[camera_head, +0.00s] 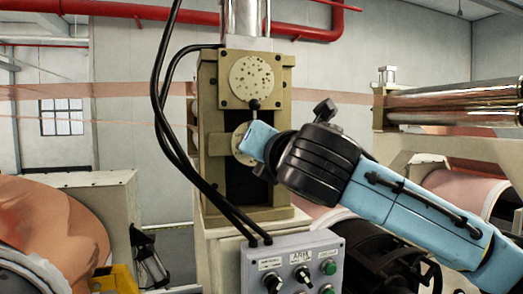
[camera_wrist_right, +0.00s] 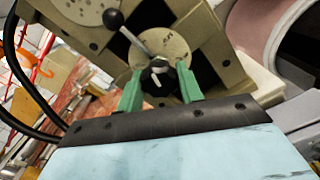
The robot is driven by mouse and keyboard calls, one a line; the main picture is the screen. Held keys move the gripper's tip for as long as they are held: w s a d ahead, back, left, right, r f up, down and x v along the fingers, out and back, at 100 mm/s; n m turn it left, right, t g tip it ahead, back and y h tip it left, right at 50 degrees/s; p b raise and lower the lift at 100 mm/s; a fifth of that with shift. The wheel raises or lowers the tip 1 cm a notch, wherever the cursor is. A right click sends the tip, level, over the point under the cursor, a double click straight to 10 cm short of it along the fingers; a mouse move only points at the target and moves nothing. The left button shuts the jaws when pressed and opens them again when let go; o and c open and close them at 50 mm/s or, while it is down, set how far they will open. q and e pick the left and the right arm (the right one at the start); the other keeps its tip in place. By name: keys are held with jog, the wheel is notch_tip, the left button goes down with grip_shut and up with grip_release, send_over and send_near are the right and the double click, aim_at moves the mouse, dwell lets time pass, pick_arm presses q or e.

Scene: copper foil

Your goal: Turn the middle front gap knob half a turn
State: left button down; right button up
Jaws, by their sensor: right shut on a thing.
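The gap knob (camera_wrist_right: 158,76) is a black knob with a white pointer mark, set on a round cream plate (camera_wrist_right: 172,48) on the machine front. My right gripper (camera_wrist_right: 159,88) has its green fingers closed on the knob, one on each side. In the head view my right gripper (camera_head: 258,142) reaches in from the right to the lower round plate (camera_head: 238,140) and hides the knob there. A metal lever with a black ball end (camera_wrist_right: 113,18) sticks out from the plate; its ball also shows in the head view (camera_head: 254,104). My left gripper is not in view.
A grey control box (camera_head: 292,265) with black switches and green buttons stands below the machine. Black cables (camera_head: 172,130) hang at the left of the stand. Shiny rollers (camera_head: 455,97) are at the right, and a copper roll (camera_head: 45,240) is at the left.

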jog(key=m+b, duration=0.1)
jog(key=m, duration=0.3)
jog(key=shift+m, duration=0.3)
jog(key=m, duration=0.4)
jog(key=shift+m+b, duration=0.3)
jog(key=shift+b, duration=0.1)
jog(key=m, duration=0.3)
jog(key=shift+m+b, duration=0.3)
jog(key=m, duration=0.4)
jog(key=shift+m+b, duration=0.3)
jog(key=m, duration=0.4)
jog(key=shift+m, duration=0.3)
jog(key=m, duration=0.3)
jog(key=shift+m, duration=0.3)
jog(key=m, duration=0.3)
jog(key=shift+m+p, duration=0.3)
jog(key=shift+m, duration=1.7)
